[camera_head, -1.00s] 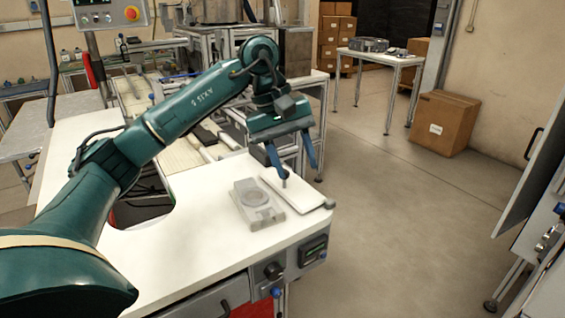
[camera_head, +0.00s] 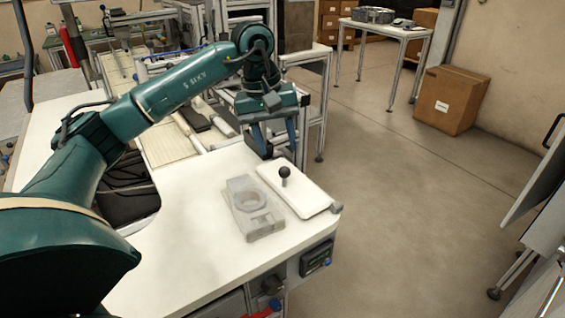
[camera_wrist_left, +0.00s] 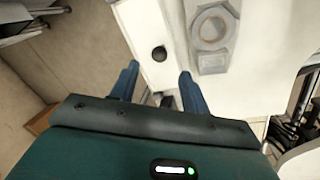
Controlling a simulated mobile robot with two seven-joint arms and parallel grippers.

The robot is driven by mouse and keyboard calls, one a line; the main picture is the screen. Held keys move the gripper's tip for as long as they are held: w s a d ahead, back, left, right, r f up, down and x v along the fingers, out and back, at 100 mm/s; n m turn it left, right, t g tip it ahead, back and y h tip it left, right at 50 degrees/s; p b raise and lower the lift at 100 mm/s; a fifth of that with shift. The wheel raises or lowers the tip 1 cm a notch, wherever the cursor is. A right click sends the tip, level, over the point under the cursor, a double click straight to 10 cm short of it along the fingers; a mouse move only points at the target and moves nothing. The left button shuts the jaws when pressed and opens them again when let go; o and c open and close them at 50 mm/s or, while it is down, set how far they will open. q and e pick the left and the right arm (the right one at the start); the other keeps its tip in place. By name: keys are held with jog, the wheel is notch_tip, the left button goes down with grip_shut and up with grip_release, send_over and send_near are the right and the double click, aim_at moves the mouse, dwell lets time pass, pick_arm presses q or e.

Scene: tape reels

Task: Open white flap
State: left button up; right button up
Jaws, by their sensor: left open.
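The white flap (camera_head: 308,194) is a flat plate lying closed at the right end of the white worktop. A black ball knob (camera_head: 284,171) on a short stem stands up from it. In the left wrist view the flap (camera_wrist_left: 147,22) shows at the top, with the round knob (camera_wrist_left: 159,53) just ahead of and between the fingertips. My left gripper (camera_head: 276,150) is open and empty, behind the knob and apart from it. Its two blue fingers (camera_wrist_left: 160,72) show in the left wrist view. My right gripper is not in view.
A grey fixture with a round ring (camera_head: 252,208) sits on the worktop (camera_head: 190,245) left of the flap. Metal frames stand behind the worktop. A cardboard box (camera_head: 451,99) and a small table (camera_head: 385,31) stand farther back.

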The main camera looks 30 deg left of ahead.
aim_at(283, 167)
pick_arm(q)
jog(key=f, duration=0.4)
jog(key=d+f, duration=0.1)
jog(key=f, duration=0.1)
jog(key=shift+w+f+p, duration=0.25)
jog(key=shift+w+p, duration=0.05)
jog(key=shift+w, duration=0.05)
grip_shut()
